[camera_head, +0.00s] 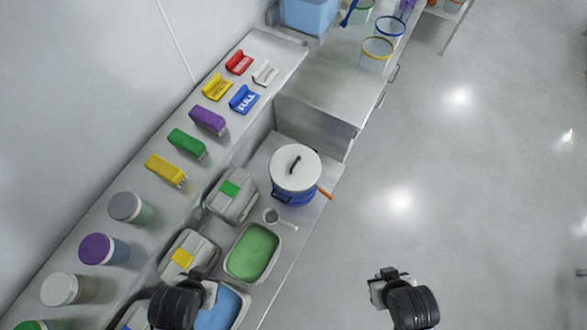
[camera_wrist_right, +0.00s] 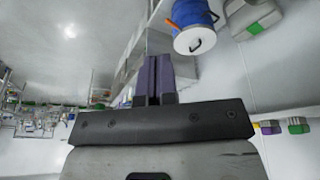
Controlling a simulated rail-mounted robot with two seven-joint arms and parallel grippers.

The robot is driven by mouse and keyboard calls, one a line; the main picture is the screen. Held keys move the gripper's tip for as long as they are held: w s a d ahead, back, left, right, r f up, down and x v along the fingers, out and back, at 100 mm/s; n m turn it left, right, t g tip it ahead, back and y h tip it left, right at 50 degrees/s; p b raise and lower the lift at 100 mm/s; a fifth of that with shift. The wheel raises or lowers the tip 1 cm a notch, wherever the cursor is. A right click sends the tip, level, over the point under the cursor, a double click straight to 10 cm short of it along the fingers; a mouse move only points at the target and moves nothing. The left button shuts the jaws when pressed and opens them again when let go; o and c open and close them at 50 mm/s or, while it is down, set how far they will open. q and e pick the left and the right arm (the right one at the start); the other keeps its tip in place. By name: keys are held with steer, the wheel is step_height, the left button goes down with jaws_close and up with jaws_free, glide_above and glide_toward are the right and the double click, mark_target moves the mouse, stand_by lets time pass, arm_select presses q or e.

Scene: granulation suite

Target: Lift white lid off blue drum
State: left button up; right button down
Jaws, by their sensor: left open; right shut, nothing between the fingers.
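The white lid (camera_head: 296,168) with a black handle sits on top of the blue drum (camera_head: 293,197), which stands on the lower bench. The lid (camera_wrist_right: 195,41) and drum (camera_wrist_right: 190,13) also show at the top of the right wrist view. My left gripper (camera_head: 205,276) is open at the bottom of the head view, above the blue tray and well apart from the drum. My right gripper (camera_head: 388,278) is over the open floor, right of and below the drum in the picture. Its fingers (camera_wrist_right: 155,78) are shut and empty in the right wrist view.
An orange-handled tool (camera_head: 325,192) sticks out beside the drum. A green tray (camera_head: 252,253), a metal scoop (camera_head: 271,216) and grey containers (camera_head: 231,195) crowd the bench near it. A raised metal counter (camera_head: 325,95) stands behind. The floor on the right is clear.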

steer(key=c, duration=1.8)
jaws_free()
steer(key=shift+c, duration=0.2)
steer(key=shift+o, duration=0.7)
steer(key=o, duration=0.6)
steer(key=shift+a, duration=0.1)
steer(key=shift+w, duration=0.1)
